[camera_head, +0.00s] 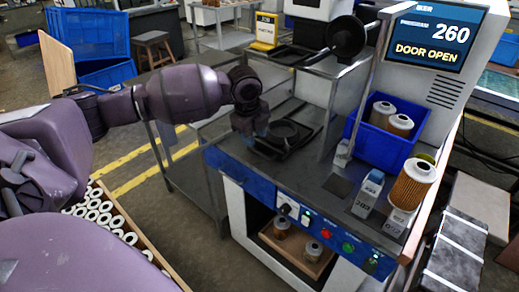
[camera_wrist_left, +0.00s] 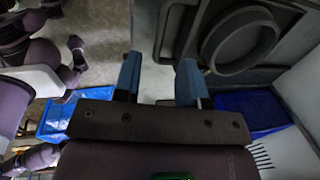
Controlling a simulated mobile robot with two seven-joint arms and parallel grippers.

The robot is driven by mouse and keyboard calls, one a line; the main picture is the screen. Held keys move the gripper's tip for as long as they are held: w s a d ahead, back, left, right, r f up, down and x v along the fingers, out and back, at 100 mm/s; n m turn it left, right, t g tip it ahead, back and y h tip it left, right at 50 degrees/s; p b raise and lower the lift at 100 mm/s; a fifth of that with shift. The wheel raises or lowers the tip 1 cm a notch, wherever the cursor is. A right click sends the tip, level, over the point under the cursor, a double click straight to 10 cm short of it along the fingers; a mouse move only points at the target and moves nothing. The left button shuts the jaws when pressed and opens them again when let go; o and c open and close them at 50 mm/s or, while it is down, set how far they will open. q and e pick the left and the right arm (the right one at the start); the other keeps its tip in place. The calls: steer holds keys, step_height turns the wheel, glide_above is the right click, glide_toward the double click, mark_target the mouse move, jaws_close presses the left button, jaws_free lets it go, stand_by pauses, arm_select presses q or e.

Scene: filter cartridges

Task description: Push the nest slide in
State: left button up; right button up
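The nest slide (camera_head: 288,133) is a black plate with a round ring nest. It sits at the left end of the test station's worktop, and its ring shows close up in the left wrist view (camera_wrist_left: 240,42). My left gripper (camera_head: 260,138) is at the left edge of the slide, pointing down. In the left wrist view its two blue fingers (camera_wrist_left: 158,80) stand apart with nothing clearly held between them. Whether a finger touches the slide I cannot tell. Parts of my purple body and arm show at left in the wrist view; no right fingers can be made out.
A blue bin (camera_head: 386,138) with filter cartridges stands on the worktop. Another cartridge (camera_head: 413,184) stands at the front right corner. A box of white rings (camera_head: 103,216) lies at lower left.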

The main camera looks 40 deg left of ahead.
mark_target(257, 152)
arm_select(q)
steer(key=f, duration=0.2)
steer(key=w+f+b, duration=0.1)
steer(key=f, duration=0.2)
steer(key=shift+f, duration=0.35)
jaws_close()
